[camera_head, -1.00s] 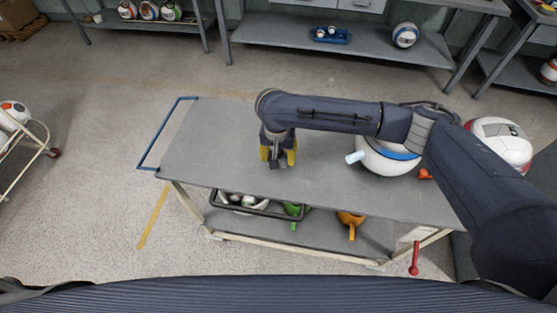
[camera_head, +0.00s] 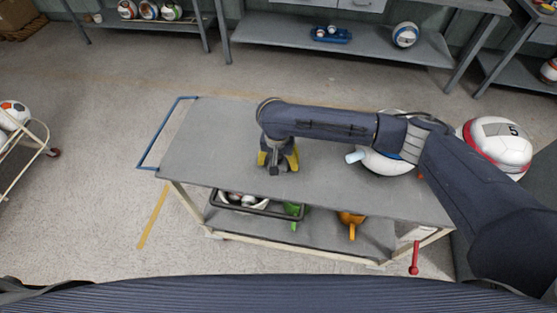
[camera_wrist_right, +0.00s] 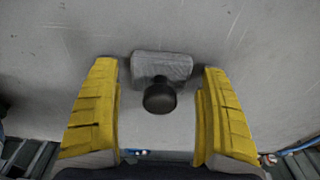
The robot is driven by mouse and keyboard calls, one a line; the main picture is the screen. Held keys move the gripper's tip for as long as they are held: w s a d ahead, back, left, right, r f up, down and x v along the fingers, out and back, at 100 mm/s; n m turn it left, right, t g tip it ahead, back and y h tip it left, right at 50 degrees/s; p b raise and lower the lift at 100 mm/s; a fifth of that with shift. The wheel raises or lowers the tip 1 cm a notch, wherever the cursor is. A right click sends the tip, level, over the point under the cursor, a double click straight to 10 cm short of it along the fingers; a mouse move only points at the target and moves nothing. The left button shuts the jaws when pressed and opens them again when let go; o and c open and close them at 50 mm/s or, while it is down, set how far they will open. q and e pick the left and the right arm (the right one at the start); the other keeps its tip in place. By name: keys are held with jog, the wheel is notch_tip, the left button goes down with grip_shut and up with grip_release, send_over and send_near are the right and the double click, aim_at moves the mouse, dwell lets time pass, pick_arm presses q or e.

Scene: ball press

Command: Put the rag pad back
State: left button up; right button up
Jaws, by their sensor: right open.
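The rag pad is a grey block with a round black knob; in the right wrist view the pad (camera_wrist_right: 162,65) lies on the grey table top, its knob (camera_wrist_right: 159,96) pointing toward the camera. In the head view the pad (camera_head: 274,170) shows small and partly hidden at the gripper. My right gripper (camera_head: 278,164) is over the left-middle part of the table. Its yellow fingers are open, one on each side of the knob with gaps, as the right wrist view of the gripper (camera_wrist_right: 160,68) also shows. My left gripper is not in view.
The cart's grey table top (camera_head: 215,140) is clear at its left end, beside a blue handle (camera_head: 165,135). A white and blue ball-like object (camera_head: 385,160) stands under my right arm. A black tray (camera_head: 243,204) and an orange funnel-like item (camera_head: 351,222) are on the lower shelf.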

jog(key=shift+r, duration=0.1)
jog(key=r, duration=0.4)
jog(key=s+r, duration=0.1)
jog(key=r, duration=0.7)
jog(key=shift+s+a, duration=0.15)
dwell(0.3)
